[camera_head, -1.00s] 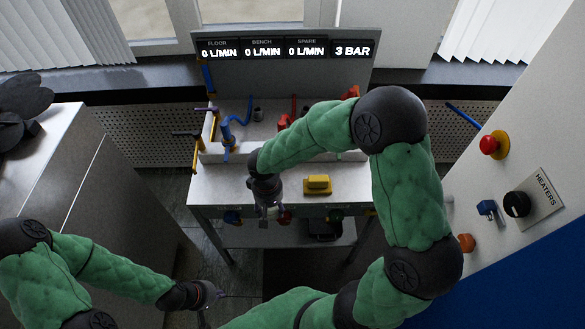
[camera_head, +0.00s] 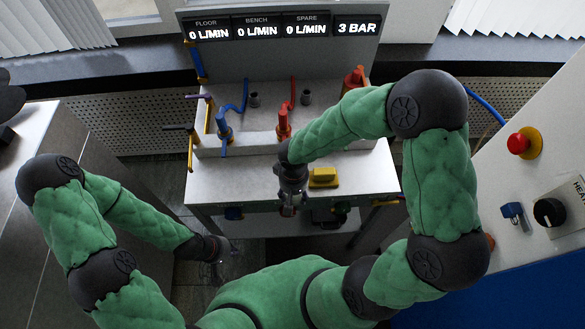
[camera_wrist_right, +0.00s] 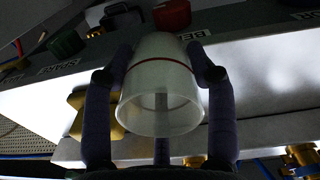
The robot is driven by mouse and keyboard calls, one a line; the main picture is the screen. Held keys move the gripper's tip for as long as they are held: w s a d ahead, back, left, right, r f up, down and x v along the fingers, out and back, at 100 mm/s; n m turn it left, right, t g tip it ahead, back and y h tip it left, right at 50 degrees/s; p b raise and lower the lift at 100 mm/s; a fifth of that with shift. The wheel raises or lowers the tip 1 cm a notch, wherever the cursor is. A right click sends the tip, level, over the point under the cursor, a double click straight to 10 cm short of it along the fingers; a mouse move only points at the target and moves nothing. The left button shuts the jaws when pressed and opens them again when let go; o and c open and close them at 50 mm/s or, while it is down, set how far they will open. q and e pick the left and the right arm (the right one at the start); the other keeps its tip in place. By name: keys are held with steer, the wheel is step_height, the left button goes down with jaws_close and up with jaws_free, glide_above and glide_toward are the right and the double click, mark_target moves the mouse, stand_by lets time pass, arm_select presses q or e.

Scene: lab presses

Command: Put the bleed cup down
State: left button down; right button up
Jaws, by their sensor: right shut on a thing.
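The bleed cup (camera_wrist_right: 160,95) is a translucent whitish cup with a thin red line around it. In the right wrist view it sits between the dark fingers of my right gripper (camera_wrist_right: 160,85), which is shut on it, and its wide open rim faces the camera. In the head view my right gripper (camera_head: 289,209) is at the front edge of the white bench (camera_head: 240,185), left of a yellow block; the cup is hard to make out there. My left gripper (camera_head: 220,268) is low at the left, away from the bench; its fingers are too dim to judge.
The yellow block (camera_head: 323,177) stands on the bench top, and the bench's left part is clear. Behind are a blue valve (camera_head: 223,129) and a red valve (camera_head: 284,122). Coloured knobs line the bench front, including a red one (camera_wrist_right: 172,14). A heater panel (camera_head: 555,205) stands right.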

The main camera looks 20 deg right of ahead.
steer(key=w, duration=0.2)
steer(key=w+d, duration=0.1)
steer(key=w, duration=0.2)
steer(key=w+d, duration=0.1)
steer(key=w, duration=0.2)
steer(key=shift+d+b, duration=0.1)
steer(key=shift+b, duration=0.3)
steer(key=shift+w+d+f+b, duration=0.1)
steer(key=shift+w+f+b, duration=0.15)
steer(key=shift+f+b, duration=0.05)
steer(key=shift+f, duration=0.2)
steer(key=o, duration=1.2)
steer(key=shift+r, duration=0.15)
